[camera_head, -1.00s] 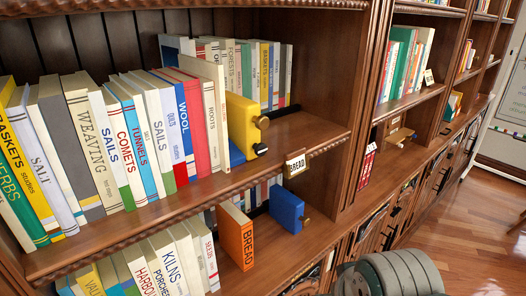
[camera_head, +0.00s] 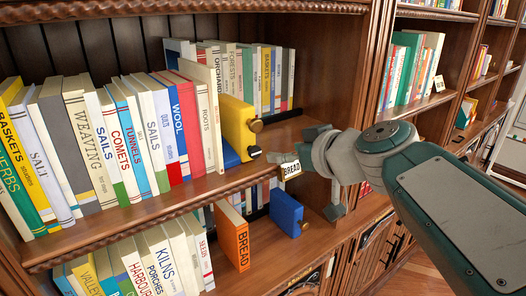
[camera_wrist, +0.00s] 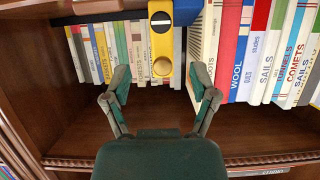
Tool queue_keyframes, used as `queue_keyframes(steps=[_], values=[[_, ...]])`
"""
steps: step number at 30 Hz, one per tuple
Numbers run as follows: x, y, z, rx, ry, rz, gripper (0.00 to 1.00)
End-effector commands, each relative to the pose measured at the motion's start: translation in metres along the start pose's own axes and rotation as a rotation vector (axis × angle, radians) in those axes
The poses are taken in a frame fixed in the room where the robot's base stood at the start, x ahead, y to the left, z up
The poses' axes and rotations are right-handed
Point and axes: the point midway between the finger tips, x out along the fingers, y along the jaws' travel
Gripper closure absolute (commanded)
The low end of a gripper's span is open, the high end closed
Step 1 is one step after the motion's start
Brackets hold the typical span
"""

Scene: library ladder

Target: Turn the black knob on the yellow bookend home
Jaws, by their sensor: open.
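The yellow bookend (camera_head: 237,122) stands upright on the middle shelf at the right end of the book row, beside a blue piece. The black knob (camera_head: 254,151) sits low on its end face, below a brass knob (camera_head: 256,125). In the wrist view, which looks upside down, the black knob (camera_wrist: 161,20) shows a pale bar lying level, above the brass knob (camera_wrist: 162,67) on the yellow bookend (camera_wrist: 161,45). My gripper (camera_wrist: 160,80) is open and empty, its fingers spread either side of the bookend's line. In the head view it is right of the bookend, apart from both knobs.
Books fill the shelf left of the bookend, and more stand behind it. A BREAD label (camera_head: 291,170) hangs at the shelf edge near my gripper. A blue bookend (camera_head: 286,213) and an orange book (camera_head: 233,236) stand on the shelf below. An upright panel (camera_head: 345,70) closes the bay's right side.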

Motion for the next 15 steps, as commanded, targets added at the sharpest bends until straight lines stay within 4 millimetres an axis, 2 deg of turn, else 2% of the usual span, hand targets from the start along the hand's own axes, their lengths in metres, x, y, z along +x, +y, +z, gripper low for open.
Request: queue_keyframes(steps=[15], values=[[0.084,0.002,0.002,0.005,-0.004,-0.003,0.25]])
